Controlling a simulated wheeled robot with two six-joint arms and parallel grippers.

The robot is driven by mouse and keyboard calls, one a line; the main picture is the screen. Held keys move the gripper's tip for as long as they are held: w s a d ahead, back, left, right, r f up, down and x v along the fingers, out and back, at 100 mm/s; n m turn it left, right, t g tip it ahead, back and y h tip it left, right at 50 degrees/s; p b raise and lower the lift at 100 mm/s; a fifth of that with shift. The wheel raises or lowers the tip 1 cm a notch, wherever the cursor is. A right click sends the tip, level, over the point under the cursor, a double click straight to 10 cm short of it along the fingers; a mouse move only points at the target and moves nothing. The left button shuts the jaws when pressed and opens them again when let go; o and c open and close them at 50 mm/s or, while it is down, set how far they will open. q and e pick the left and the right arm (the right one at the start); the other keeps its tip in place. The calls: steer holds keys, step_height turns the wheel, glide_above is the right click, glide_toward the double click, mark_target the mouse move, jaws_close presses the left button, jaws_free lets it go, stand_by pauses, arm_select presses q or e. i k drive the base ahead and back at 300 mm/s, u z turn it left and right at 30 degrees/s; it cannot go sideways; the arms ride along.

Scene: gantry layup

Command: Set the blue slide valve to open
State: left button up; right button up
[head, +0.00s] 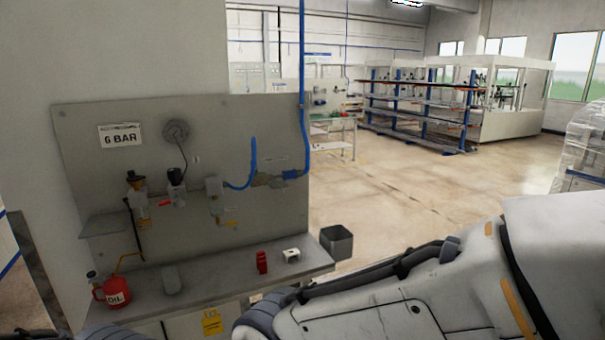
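A blue fitting (291,174), which looks like the blue slide valve, sits at the right end of a grey fitting (266,180) on the grey wall panel (90,165). A blue hose (303,100) comes down from above to its right side. A second blue hose (252,165) loops at the left of the grey fitting. The valve is too small to tell whether it stands open or shut. Neither gripper shows. A large white and grey link of my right arm fills the lower right, and nothing of mine touches the panel.
A "6 BAR" sign (121,136), gauge (176,132) and yellow-handled valve (228,222) are on the panel. The shelf (215,275) below holds a red oil can (113,291), a red block (262,262) and a white part (291,255). A grey bin (337,243) stands right of it.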

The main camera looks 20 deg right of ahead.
mark_target(290, 174)
steer(key=z, duration=0.85)
steer(key=i, duration=1.25)
steer(key=u, duration=0.15)
